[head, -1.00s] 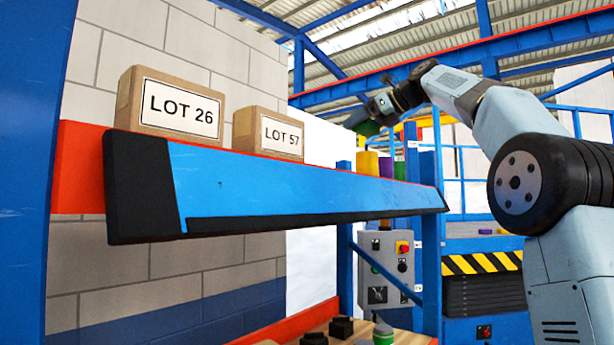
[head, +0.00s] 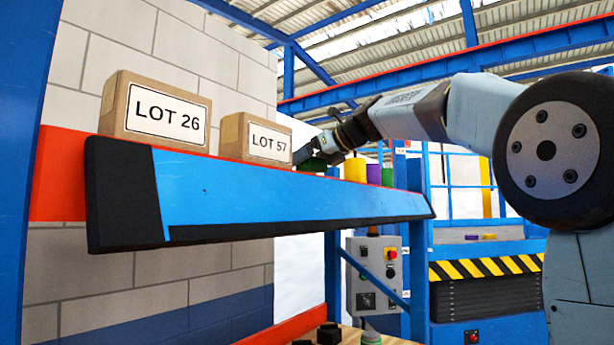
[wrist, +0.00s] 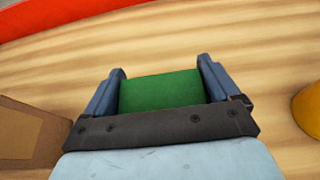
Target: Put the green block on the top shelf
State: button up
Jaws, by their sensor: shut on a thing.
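My gripper (wrist: 161,76) is shut on the green block (wrist: 160,92), with one finger on each side of it in the wrist view. In the head view, my gripper (head: 308,152) is over the top shelf (head: 270,203), just right of the LOT 57 box. A bit of the green block (head: 313,164) shows under it, and the shelf's front beam hides what is lower. The wrist view shows the shelf's bare wooden surface (wrist: 230,38) around the block. I cannot tell whether the block touches it.
The LOT 57 box (head: 256,138) is left of my gripper, and the LOT 26 box (head: 155,110) is farther left. Yellow (head: 355,169), purple (head: 373,174) and green (head: 387,177) items stand to the right. Free wood lies between box and yellow item.

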aim_at(311, 172)
jog(key=shift+s+a+f, duration=0.1)
jog(key=shift+a+f, duration=0.05)
jog(key=shift+f, duration=1.45)
jog(key=o, duration=0.8)
jog(key=v, duration=1.2)
jog(key=shift+r, duration=0.1)
